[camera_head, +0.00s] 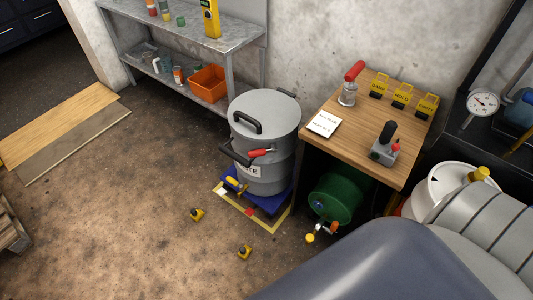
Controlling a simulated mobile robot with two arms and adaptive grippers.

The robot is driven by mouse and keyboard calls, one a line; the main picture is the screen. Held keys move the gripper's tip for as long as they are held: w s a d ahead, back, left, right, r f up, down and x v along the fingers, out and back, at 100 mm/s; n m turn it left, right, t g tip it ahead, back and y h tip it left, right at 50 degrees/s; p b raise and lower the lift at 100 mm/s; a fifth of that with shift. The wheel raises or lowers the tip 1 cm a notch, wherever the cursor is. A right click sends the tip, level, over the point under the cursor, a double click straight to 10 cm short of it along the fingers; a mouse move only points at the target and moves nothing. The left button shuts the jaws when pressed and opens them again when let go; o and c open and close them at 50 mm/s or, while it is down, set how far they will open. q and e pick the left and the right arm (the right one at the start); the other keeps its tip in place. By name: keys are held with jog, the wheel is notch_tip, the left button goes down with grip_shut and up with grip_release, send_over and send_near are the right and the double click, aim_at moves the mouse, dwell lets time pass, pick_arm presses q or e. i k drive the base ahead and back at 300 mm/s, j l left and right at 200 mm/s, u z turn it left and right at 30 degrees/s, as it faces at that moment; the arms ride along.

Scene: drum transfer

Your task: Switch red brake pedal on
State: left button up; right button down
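A small red pedal (250,211) sits at the front edge of a low blue dolly (217,190), close to the floor. It is too small to tell whether it is pressed down or raised. A grey drum (278,172) with a lid, dark handles and a red-gripped lever (260,153) stands upright on the dolly. A yellow-handled part (233,184) and a white piece (222,191) lie near the drum's base. Neither of my grippers is in view.
A metal shelf (185,38) stands behind. The left floor is mostly clear.

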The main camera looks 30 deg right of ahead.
aim_at(250, 211)
jog(key=z, duration=0.65)
